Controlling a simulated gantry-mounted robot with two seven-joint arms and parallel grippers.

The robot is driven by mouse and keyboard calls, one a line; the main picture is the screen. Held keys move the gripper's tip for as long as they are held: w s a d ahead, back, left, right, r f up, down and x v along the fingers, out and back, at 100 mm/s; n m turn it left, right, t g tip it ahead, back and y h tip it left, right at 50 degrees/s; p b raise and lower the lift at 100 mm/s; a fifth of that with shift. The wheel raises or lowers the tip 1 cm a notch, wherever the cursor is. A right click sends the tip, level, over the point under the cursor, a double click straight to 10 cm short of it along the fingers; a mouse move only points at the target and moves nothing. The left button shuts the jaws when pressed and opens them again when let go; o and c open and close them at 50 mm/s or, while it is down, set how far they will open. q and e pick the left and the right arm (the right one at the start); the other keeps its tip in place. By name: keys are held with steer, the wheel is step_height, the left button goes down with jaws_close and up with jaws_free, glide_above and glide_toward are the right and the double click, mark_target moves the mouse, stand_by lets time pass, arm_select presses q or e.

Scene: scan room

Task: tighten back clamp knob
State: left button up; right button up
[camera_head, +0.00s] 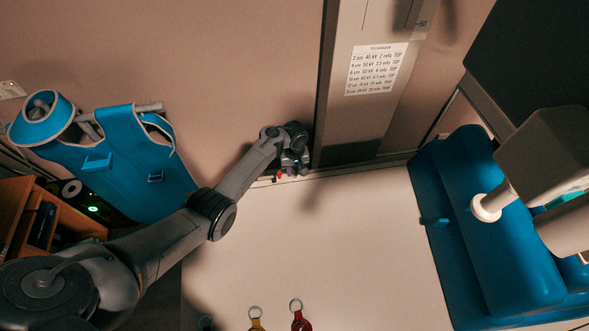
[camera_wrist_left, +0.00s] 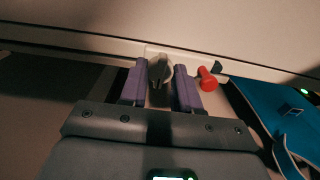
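My left arm reaches to the foot of the grey column, and its left gripper (camera_head: 294,166) is small and dark there. In the left wrist view its two purple fingers (camera_wrist_left: 161,82) stand apart, one on each side of a grey knob-like part (camera_wrist_left: 159,70). The fingers are close to its sides; I cannot tell whether they touch it. A red knob or lever (camera_wrist_left: 207,78) is just right of the right finger and outside the grip; it is a small red spot in the head view (camera_head: 280,175). My right gripper is not in view.
The column (camera_head: 347,120) with a printed chart (camera_head: 376,68) stands behind the gripper. A blue padded seat (camera_head: 505,235) is at right. Key tags (camera_head: 301,321) lie at the bottom. The pale surface (camera_head: 330,240) between is clear.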

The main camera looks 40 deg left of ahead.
arm_select(q)
steer(key=shift+c, duration=1.2)
steer(key=shift+m, duration=0.3)
steer(key=shift+r+m+p, duration=0.15)
steer(key=shift+m+p, duration=0.85)
steer(key=shift+m, duration=0.2)
steer(key=m+p, duration=0.1)
steer(key=m, duration=0.3)
steer(key=shift+m, duration=0.3)
steer(key=m, duration=1)
steer(key=shift+f, duration=0.2)
steer(key=shift+m, duration=0.3)
